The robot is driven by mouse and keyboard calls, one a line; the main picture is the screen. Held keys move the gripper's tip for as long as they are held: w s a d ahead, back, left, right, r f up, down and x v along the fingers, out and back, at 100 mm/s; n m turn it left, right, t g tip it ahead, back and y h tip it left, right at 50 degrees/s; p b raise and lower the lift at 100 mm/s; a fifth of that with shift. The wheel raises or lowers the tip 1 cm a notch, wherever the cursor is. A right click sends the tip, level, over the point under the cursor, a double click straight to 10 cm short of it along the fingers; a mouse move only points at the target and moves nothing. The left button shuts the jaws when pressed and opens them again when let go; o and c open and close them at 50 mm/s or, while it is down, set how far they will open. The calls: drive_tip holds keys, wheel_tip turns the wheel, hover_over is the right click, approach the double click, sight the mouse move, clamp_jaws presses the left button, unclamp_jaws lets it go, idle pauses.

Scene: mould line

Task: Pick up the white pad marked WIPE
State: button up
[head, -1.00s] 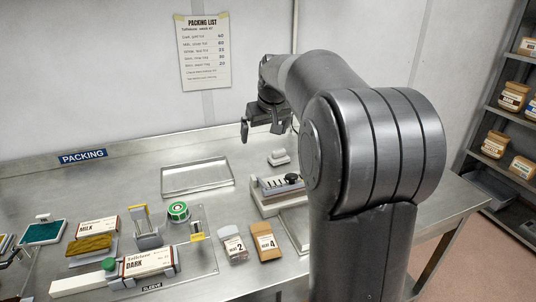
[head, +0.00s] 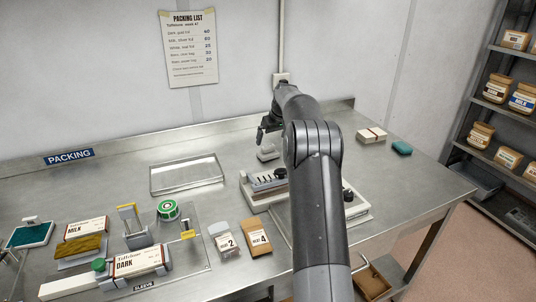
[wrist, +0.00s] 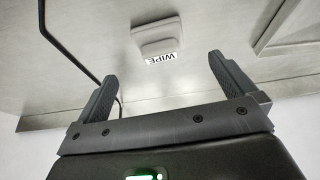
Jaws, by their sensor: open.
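The white pad (wrist: 157,38) shows in the wrist view at the top middle, with a label reading WIPE upside down in the picture. It lies on the steel bench, ahead of and between the fingertips. My gripper (wrist: 160,75) is open and empty, its two dark fingers apart and not touching the pad. In the head view the pad (head: 267,153) lies on the bench just behind the slotted fixture. My gripper (head: 265,133) hangs above and slightly behind it, partly hidden by my arm.
The slotted fixture (head: 258,188) stands just in front of the pad. An empty metal tray (head: 187,175) lies to the left. A cream block (head: 371,135) and a teal block (head: 402,147) lie to the right. A dark cable (wrist: 70,45) crosses the wrist view's left side.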

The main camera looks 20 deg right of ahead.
sight(269, 146)
drive_tip(key=x, duration=0.4)
drive_tip(key=shift+w+a+f, duration=0.1)
drive_tip(key=shift+f, duration=0.25)
drive_tip(key=shift+w+x, duration=0.25)
drive_tip(key=shift+x, duration=2.3)
drive_tip(key=shift+r, duration=0.15)
drive_tip(key=shift+c, duration=0.2)
drive_tip(key=c, duration=1)
drive_tip(key=shift+r, duration=0.1)
